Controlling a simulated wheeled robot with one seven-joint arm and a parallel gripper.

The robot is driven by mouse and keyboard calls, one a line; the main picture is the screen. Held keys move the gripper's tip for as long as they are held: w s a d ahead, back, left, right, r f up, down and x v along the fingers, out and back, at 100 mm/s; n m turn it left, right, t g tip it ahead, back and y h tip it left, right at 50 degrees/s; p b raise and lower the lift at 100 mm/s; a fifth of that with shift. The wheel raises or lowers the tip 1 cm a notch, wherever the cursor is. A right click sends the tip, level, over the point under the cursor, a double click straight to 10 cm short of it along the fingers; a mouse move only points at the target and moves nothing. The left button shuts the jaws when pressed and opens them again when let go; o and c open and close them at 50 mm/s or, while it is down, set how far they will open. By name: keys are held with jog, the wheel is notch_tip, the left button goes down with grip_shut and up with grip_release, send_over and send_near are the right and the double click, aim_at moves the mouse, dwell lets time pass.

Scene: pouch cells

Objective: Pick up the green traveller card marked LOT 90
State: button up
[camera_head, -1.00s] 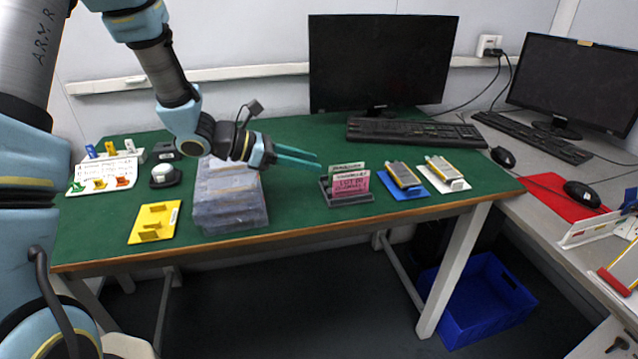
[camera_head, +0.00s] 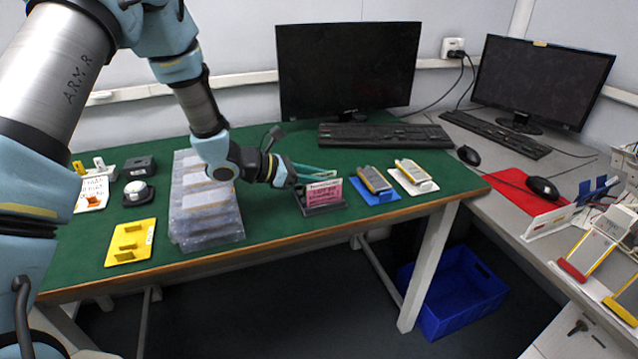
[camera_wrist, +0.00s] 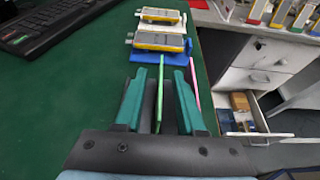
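A green card (camera_head: 321,183) stands upright behind a pink card (camera_head: 325,194) in a dark holder (camera_head: 308,208) near the table's front edge. The head view shows only a strip of the green card's top, and I cannot read its lot number. My gripper (camera_head: 332,173) is low at the holder, with its teal fingers just behind the pink card. In the wrist view, my gripper (camera_wrist: 160,73) is open, with the green card (camera_wrist: 159,95) edge-on between its fingers and gaps on both sides. The pink card (camera_wrist: 194,84) is outside the right finger.
Right of the holder, pouch cells lie on a blue tray (camera_head: 383,198) and a white tray (camera_head: 425,188). A stack of clear trays (camera_head: 207,228) stands left. A keyboard (camera_head: 385,136) and monitor (camera_head: 345,65) are behind. A blue crate (camera_head: 445,318) is on the floor.

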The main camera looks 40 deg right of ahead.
jog(key=shift+c, duration=0.3)
grip_shut()
dwell(0.3)
